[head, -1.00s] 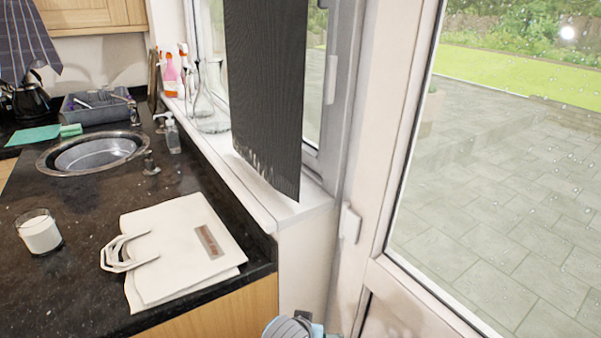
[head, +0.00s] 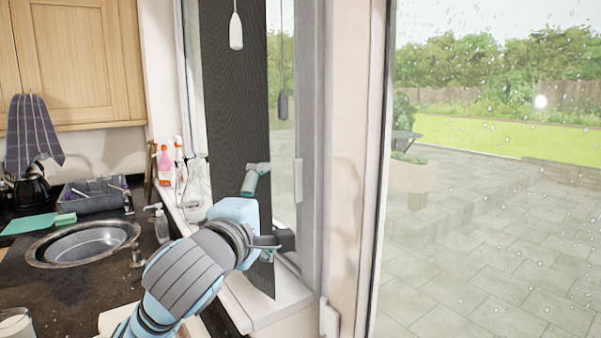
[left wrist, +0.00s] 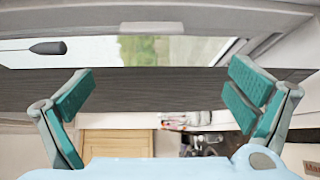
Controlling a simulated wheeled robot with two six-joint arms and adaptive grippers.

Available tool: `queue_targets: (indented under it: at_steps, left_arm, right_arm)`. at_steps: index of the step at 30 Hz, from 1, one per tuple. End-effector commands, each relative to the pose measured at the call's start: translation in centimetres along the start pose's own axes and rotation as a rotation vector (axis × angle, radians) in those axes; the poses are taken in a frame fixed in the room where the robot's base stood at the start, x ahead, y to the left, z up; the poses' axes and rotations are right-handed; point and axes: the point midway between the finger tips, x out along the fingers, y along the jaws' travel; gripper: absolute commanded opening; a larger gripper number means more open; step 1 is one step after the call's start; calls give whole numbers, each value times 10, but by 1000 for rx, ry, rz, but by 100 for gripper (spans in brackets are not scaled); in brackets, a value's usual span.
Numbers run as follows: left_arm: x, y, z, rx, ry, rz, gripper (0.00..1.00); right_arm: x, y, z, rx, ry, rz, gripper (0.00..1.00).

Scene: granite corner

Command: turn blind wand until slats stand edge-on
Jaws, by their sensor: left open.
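The blind's dark slat panel (head: 235,90) hangs at the window and is seen broad, not edge-on; in the left wrist view it is a dark band (left wrist: 165,82) across the picture. A white wand end (head: 236,32) hangs on a thin cord in front of the panel, high up. A darker, similar shape (head: 283,105) hangs at the glass and also shows in the left wrist view (left wrist: 47,47); I cannot tell whether it is a reflection. My left gripper (head: 272,207) is open and empty, below the white wand end; in the left wrist view its fingers are wide apart. My right gripper is not in view.
The window sill (head: 275,305) carries glass bottles (head: 194,190) and spray bottles (head: 166,165) left of the blind. The sink (head: 85,243) and dark worktop lie at the left. A window frame and a glazed door (head: 370,180) stand at the right.

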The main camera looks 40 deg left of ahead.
Motion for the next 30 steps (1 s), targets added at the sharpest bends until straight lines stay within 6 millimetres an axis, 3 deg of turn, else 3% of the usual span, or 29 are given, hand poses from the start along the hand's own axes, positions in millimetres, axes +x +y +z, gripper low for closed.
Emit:
queue_targets:
  at_steps: [1, 4, 12, 18, 22, 30]
  left_arm:
    - [-6, 14, 9, 23, -26, 30, 99]
    - [1, 14, 15, 29, -42, 32, 99]
    - [70, 12, 29, 27, -40, 34, 99]
    - [106, 13, 37, 32, -38, 35, 99]
    - [116, 12, 38, 33, -38, 35, 99]
    - [116, 10, 26, 28, -39, 36, 98]
  right_arm:
    - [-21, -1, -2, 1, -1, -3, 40]
    - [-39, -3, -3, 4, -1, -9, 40]
    - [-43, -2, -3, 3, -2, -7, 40]
    - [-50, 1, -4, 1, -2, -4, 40]
    - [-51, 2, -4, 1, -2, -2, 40]
    - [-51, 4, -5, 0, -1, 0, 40]
